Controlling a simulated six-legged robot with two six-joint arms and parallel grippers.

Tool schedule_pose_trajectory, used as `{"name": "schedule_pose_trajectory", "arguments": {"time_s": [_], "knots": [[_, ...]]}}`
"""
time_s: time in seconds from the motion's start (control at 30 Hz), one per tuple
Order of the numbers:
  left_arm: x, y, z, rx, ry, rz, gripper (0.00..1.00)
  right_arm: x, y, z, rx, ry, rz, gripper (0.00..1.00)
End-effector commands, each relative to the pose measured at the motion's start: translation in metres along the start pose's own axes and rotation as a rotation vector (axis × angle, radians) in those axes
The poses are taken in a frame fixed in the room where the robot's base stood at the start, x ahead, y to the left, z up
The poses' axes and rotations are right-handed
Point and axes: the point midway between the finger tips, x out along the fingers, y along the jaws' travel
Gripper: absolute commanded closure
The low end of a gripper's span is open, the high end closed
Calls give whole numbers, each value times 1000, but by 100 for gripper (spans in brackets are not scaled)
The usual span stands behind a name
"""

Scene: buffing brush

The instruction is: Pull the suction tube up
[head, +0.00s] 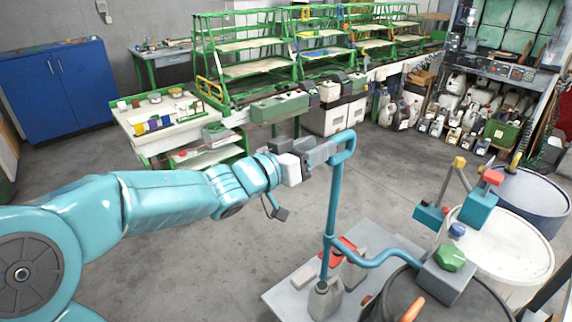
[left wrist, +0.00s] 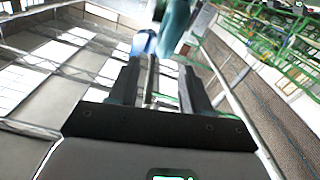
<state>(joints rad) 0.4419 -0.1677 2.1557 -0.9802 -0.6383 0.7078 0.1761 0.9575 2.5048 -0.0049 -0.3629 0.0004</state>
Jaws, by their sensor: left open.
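The suction tube (head: 333,200) is a teal pipe standing upright, with a bent loop at its top. A curved teal branch runs from it toward a grey block with a green knob (head: 450,257). Its lower end goes down to a grey canister (head: 325,298). My left gripper (head: 325,152) is open at the top loop; I cannot tell whether it touches it. In the left wrist view, the two dark fingers (left wrist: 160,80) are apart, and a teal part of the tube (left wrist: 176,28) shows beyond their tips. My right gripper is not in view.
A dark drum (head: 385,300) stands under the grey block at the front. A white drum (head: 500,240) and a blue-grey drum (head: 540,195) stand at the right. A white worktable (head: 175,120) and green racks (head: 250,70) stand behind. The floor between is mostly clear.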

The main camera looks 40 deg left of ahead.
Motion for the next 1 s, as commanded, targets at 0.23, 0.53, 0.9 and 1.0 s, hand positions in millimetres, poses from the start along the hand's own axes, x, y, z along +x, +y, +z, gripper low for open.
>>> {"name": "schedule_pose_trajectory", "arguments": {"time_s": [0.23,0.53,0.9,1.0], "knots": [[-61,0,-1,4,3,-5,52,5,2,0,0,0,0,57],[-89,2,-1,2,2,1,52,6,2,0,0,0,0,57],[-89,2,-1,1,2,2,52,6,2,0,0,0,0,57],[-89,2,-1,1,2,2,52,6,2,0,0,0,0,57]]}}
